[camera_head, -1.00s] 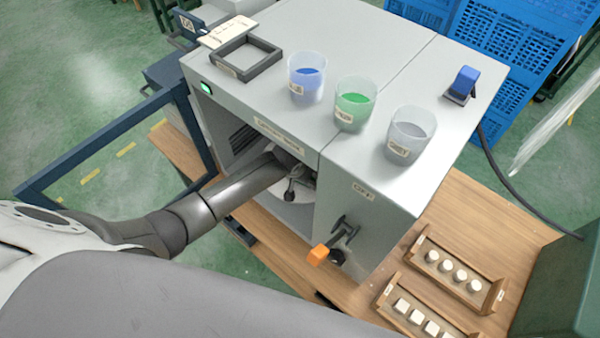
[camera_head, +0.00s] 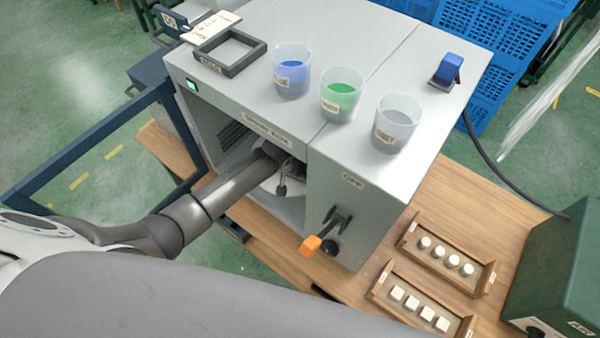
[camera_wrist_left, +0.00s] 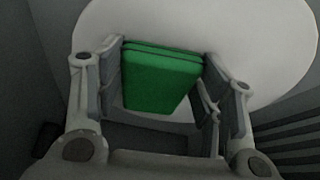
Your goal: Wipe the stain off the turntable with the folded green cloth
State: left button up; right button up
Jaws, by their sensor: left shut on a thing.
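The folded green cloth (camera_wrist_left: 160,78) is between the fingers of my left gripper (camera_wrist_left: 160,82), which is shut on it. In the left wrist view the cloth lies over the near part of the white round turntable (camera_wrist_left: 240,35). I cannot tell whether it presses on the surface. No stain shows on the visible part of the disc; the part under the cloth is hidden. In the head view my left arm reaches into the open booth, and only a bit of the turntable (camera_head: 297,181) shows there. The cloth is hidden in that view. My right gripper is not in view.
The booth's walls and roof (camera_head: 235,100) close around my left arm. A blue cup (camera_head: 292,72), a green cup (camera_head: 341,93) and a grey cup (camera_head: 397,122) stand on top. Two wooden trays (camera_head: 408,240) (camera_head: 378,290) lie to the right.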

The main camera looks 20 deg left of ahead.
pick_arm(q)
jog(key=shift+w+a+f, duration=0.15)
jog(key=shift+w+a, duration=0.05)
jog(key=shift+a, duration=0.65)
jog(key=shift+w+a+f, duration=0.1)
jog(key=shift+w+a, duration=0.05)
jog(key=shift+a, duration=0.65)
jog(key=shift+w+a+r, duration=0.1)
jog(key=shift+w+a, duration=0.15)
jog(key=shift+a, duration=0.45)
jog(key=shift+w+a, duration=0.2)
jog(key=shift+a, duration=0.45)
jog(key=shift+w+a, duration=0.25)
jog(key=shift+a, duration=0.4)
jog(key=shift+w+a, duration=0.15)
jog(key=shift+a, duration=0.25)
jog(key=shift+w+a+r, duration=0.1)
jog(key=shift+w+a, duration=0.25)
jog(key=shift+a, duration=0.3)
jog(key=shift+w+a+r, duration=0.1)
jog(key=shift+w+a, duration=0.2)
jog(key=shift+a, duration=0.3)
